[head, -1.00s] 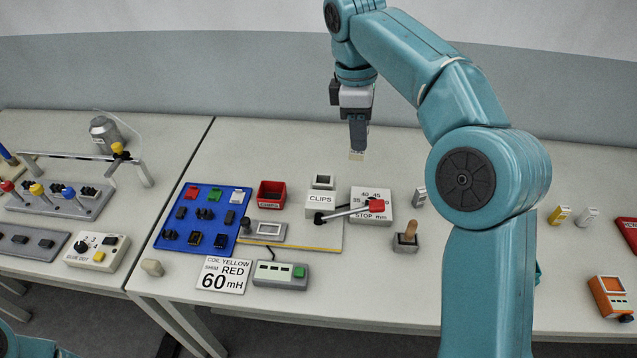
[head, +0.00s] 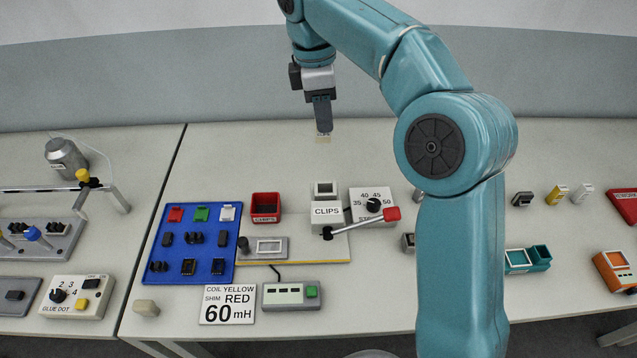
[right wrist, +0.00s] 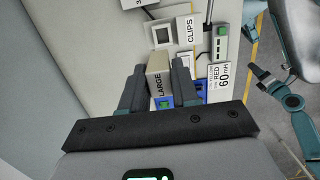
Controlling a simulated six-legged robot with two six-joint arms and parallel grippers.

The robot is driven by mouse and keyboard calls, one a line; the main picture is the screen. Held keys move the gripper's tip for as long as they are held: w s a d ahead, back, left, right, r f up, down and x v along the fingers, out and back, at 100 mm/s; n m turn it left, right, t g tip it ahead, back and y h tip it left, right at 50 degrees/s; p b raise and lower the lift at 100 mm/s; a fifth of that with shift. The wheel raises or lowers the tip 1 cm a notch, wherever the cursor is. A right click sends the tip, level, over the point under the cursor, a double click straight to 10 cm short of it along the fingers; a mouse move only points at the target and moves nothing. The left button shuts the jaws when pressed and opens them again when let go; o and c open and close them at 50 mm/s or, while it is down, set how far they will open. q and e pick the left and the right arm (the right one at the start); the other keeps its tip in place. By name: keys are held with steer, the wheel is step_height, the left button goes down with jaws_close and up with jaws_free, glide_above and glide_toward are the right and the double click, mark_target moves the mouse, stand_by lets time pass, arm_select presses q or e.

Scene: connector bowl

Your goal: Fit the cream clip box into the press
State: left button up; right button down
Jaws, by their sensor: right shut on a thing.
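The cream clip box (right wrist: 159,82), with LARGE on its side, is between the two dark fingers of my right gripper (right wrist: 158,88) in the right wrist view. In the head view my right gripper (head: 323,128) points down, shut on the box, whose pale lower end (head: 323,140) shows below the fingertips. The press (head: 326,209) is a white block marked CLIPS with a square-framed opening (head: 325,188) behind it and a red-ended lever (head: 392,214) in front. The gripper and box appear above and behind the press, apart from it.
A STOP mm dial box (head: 371,204) stands right of the press. A red bin (head: 265,207) and a blue parts tray (head: 194,273) are to its left. A sign reading 60 mH (head: 228,303) and a grey box with a green button (head: 291,295) are in front. The table behind is clear.

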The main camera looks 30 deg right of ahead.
mark_target(320, 141)
steer(key=f, duration=1.1)
steer(key=s+f, duration=0.1)
steer(key=f, duration=0.4)
steer(key=shift+d+f, duration=0.15)
steer(key=shift+f, duration=0.15)
steer(key=shift+w+d+f, duration=0.1)
steer(key=shift+w+f, duration=0.25)
steer(key=shift+s, duration=0.15)
steer(key=c, duration=1.1)
jaws_free()
steer(key=shift+s, duration=0.1)
steer(key=shift+o, duration=1.3)
steer(key=shift+w, duration=0.2)
steer(key=shift+r, duration=0.3)
steer(key=r, duration=0.3)
steer(key=a+r, duration=0.1)
steer(key=r, duration=0.7)
steer(key=shift+w+a+r, duration=0.15)
steer(key=shift+w+r, duration=0.1)
steer(key=shift+w, duration=0.1)
